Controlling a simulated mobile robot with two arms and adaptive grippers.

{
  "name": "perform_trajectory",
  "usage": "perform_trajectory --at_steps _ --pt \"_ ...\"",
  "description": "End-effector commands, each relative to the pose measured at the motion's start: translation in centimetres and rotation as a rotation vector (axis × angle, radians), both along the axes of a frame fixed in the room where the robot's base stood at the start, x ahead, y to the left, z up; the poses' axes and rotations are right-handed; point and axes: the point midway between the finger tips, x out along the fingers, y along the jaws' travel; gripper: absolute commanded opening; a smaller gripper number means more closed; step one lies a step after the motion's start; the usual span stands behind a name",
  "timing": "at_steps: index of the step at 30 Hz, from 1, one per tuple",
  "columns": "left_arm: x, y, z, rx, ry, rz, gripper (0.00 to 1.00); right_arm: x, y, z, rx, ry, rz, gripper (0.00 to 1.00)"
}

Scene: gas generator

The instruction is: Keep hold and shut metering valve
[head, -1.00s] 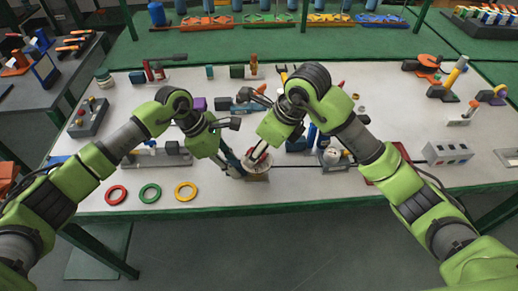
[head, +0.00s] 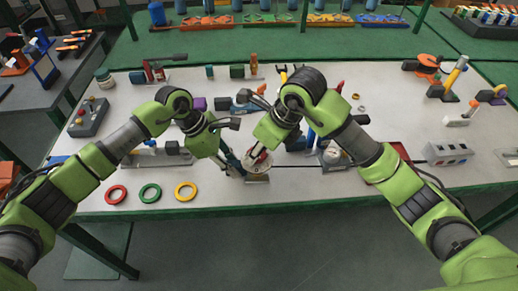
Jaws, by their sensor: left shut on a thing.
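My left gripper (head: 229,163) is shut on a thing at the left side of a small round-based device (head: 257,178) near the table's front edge. The fingers and the arm hide most of what it holds. My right gripper (head: 256,158) points down over the same device, right beside the left one. A small red and white part, perhaps the metering valve, shows between or under its fingers. The picture is too small to tell whether the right fingers are shut on it or which way the valve is turned.
Red (head: 116,194), green (head: 150,193) and yellow (head: 186,191) rings lie at the front left. A button box (head: 89,117) stands at the far left. The white table's front right is mostly clear.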

Motion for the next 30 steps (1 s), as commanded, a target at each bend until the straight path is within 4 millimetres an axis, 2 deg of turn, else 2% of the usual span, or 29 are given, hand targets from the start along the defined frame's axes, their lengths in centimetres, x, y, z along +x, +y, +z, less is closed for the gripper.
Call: perform_trajectory --at_steps 18,30 --pt "0.03 -0.01 0.06 0.000 0.000 0.001 0.00 -0.19 0.29 0.05 -0.004 -0.013 -0.402 0.14" --pt "0.04 0.01 0.06 0.000 0.000 0.001 0.00 -0.22 0.31 0.03 -0.004 -0.014 -0.498 0.14"
